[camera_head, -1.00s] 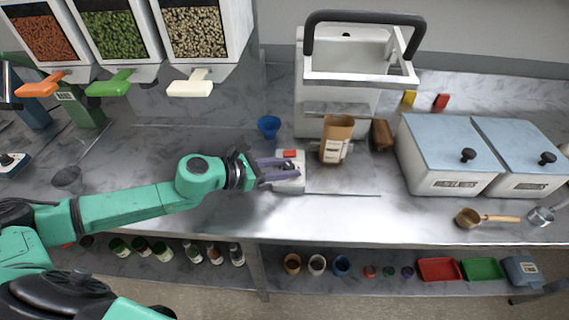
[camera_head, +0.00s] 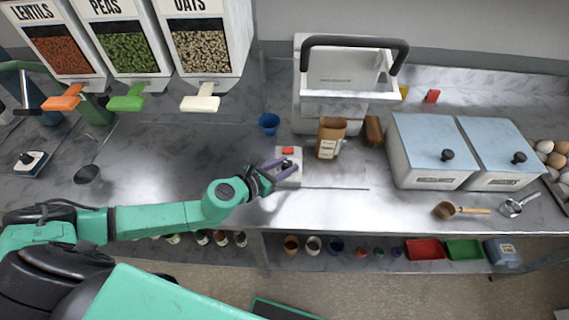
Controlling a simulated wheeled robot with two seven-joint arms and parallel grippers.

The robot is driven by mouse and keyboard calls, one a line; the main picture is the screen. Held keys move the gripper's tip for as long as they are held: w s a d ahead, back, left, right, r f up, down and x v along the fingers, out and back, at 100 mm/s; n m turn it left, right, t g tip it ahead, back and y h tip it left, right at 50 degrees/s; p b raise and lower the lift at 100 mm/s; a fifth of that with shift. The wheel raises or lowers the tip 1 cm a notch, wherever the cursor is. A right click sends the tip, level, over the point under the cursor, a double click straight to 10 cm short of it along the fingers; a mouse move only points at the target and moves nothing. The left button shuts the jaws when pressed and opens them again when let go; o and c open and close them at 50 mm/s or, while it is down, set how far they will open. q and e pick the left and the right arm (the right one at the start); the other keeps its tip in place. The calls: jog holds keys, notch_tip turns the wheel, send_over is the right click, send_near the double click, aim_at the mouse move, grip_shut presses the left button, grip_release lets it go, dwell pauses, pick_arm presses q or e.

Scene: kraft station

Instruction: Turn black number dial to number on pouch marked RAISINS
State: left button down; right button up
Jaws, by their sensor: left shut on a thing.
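A small white box (camera_head: 295,155) with a red top part stands on the metal counter, left of a brown pouch (camera_head: 329,138). The pouch stands upright with a pale label whose writing is too small to read. My left gripper (camera_head: 283,171) reaches the front of the white box from the left. Its purple fingers are shut at the box's front face, on what I take to be the black number dial. The dial itself is hidden by the fingers, and its number cannot be read. My right gripper is not in view.
A white machine with a black handle (camera_head: 352,42) stands behind the pouch. A blue cup (camera_head: 269,123) is left of it. Lentil, pea and oat dispensers (camera_head: 205,45) are upper left.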

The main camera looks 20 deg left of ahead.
pick_arm(q)
jog(key=c, duration=0.5)
grip_release()
jog(key=b+v, duration=0.3)
jog(key=v, duration=0.5)
jog(key=shift+s+a+f, duration=0.1)
jog(key=shift+s+f, duration=0.05)
jog(key=v, duration=0.6)
jog(key=shift+s+r, duration=0.1)
jog(key=shift+r, duration=0.25)
jog(key=shift+f, duration=0.1)
